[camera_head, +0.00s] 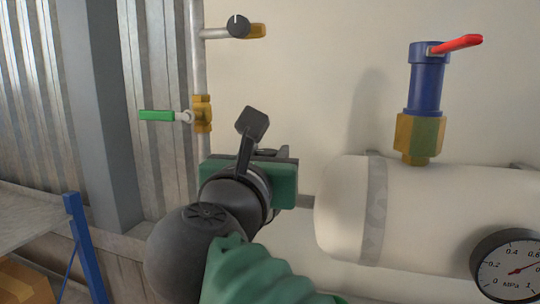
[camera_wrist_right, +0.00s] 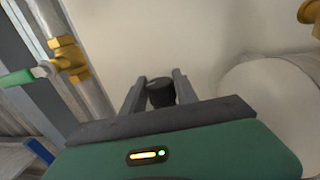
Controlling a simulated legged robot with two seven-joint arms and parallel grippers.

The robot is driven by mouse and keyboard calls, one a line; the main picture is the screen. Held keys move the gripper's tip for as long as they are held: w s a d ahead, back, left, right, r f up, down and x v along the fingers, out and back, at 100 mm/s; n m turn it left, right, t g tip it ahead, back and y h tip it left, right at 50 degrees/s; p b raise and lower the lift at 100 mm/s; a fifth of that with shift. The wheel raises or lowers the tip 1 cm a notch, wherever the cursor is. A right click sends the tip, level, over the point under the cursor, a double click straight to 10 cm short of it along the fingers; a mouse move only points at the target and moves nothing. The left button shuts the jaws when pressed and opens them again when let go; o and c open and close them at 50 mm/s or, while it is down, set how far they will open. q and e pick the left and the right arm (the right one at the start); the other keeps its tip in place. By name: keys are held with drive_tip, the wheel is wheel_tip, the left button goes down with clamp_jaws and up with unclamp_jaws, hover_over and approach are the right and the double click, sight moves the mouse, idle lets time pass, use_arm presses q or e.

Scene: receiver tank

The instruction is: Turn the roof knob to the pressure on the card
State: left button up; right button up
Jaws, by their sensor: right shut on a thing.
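My right gripper (camera_wrist_right: 160,84) is shut on a dark round knob (camera_wrist_right: 160,95), one finger on each side of it. In the head view, my gripper's green body hides the held knob. Another black knob (camera_head: 239,26) with a white mark sits on a gold fitting at the top of the pipe, clear of the gripper. A pressure gauge (camera_head: 515,268) marked in MPa is at the lower right, cut off by the frame edge. Its red needle points up and to the right; the exact reading is unclear. No card shows. My left gripper is out of view.
A cream tank (camera_head: 420,210) lies to the right of my gripper. A blue and gold valve with a red lever (camera_head: 456,44) stands above it. A green lever (camera_head: 157,115) sticks out left from the pipe. A blue post (camera_head: 85,245) and shelf stand at the lower left.

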drive_tip(key=shift+w+d+f, duration=0.15)
drive_tip(key=shift+d, duration=0.05)
clamp_jaws()
drive_tip(key=shift+a, duration=0.35)
drive_tip(key=shift+d+f+n+y+b, duration=0.2)
drive_tip(key=shift+n+y+b, duration=0.1)
drive_tip(key=shift+y+b, duration=0.1)
drive_tip(key=shift+d+n+y, duration=0.1)
drive_tip(key=shift+n+y, duration=0.3)
drive_tip(key=shift+y, duration=0.3)
drive_tip(key=shift+r+n+y, duration=0.1)
drive_tip(key=shift+n+y, duration=0.3)
drive_tip(key=shift+y, duration=0.2)
drive_tip(key=shift+a+r+n+y+p, duration=0.15)
drive_tip(key=shift+n+y+p, duration=0.25)
drive_tip(key=shift+y, duration=0.2)
drive_tip(key=shift+a+r+n+y+p, duration=0.1)
drive_tip(key=shift+n+y+p, duration=0.3)
drive_tip(key=shift+y, duration=0.2)
drive_tip(key=shift+d+f+n+y, duration=0.15)
drive_tip(key=shift+n+y, duration=0.15)
drive_tip(key=shift+y, duration=0.2)
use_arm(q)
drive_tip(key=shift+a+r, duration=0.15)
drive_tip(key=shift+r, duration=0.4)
